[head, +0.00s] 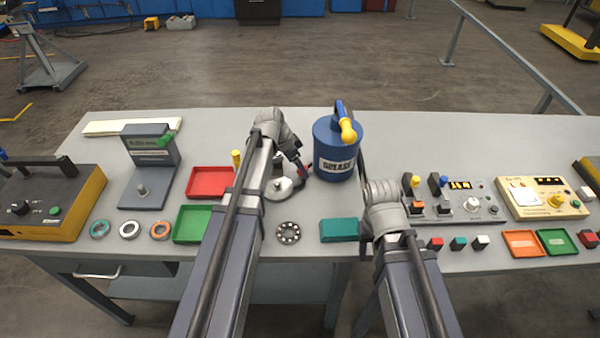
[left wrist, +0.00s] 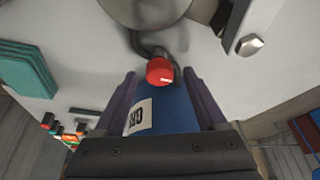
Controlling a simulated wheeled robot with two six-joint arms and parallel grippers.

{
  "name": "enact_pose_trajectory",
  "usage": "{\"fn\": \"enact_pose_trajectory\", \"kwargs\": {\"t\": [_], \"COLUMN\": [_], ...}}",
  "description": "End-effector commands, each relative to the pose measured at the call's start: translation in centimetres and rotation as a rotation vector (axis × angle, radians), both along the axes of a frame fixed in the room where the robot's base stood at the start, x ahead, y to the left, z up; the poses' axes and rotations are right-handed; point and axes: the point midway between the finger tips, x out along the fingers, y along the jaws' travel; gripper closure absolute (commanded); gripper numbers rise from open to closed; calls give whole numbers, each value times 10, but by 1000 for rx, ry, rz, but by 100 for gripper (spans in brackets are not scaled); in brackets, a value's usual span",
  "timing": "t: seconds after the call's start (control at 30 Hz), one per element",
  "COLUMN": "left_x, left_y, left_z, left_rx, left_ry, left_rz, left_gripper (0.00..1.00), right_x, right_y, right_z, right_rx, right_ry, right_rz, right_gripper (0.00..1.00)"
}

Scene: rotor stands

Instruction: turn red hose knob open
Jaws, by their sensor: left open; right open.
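The red knob (left wrist: 160,70) shows clearly in the left wrist view, on a dark curved hose that runs from a grey round body (left wrist: 150,8). My left gripper (left wrist: 160,78) is open, with a finger on either side of the knob near the fingertips. I cannot tell whether they touch it. In the head view my left gripper (head: 302,168) reaches down beside the blue grease can, and its arm partly hides the round metal body (head: 278,188). My right gripper (head: 363,168) is open, dark and partly hidden, close to the can's right side.
The blue grease can (head: 335,148) with a yellow-tipped spout stands right behind the left gripper. A red tray (head: 210,182), green tray (head: 192,224), bearing (head: 288,233) and teal block (head: 339,230) lie nearby. Control panels (head: 455,200) stand at right.

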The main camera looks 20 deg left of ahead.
Motion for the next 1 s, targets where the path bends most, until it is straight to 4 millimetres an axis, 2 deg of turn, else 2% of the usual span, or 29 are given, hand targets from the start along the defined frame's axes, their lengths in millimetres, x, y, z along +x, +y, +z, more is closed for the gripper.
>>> {"fn": "enact_pose_trajectory", "kwargs": {"t": [0.03,0.33,1.0], "left_x": [1,2,1], "left_y": [-1,-2,-2], "left_z": [-6,-5,-5], "left_rx": [0,0,0], "left_ry": [0,0,0], "left_rz": [0,0,0], "left_gripper": [26,26,100], "right_x": [0,0,0], "right_y": [0,0,0], "right_z": [-6,-5,-5], "right_rx": [0,0,0], "right_ry": [0,0,0], "right_rz": [0,0,0], "right_gripper": [50,50,50]}}
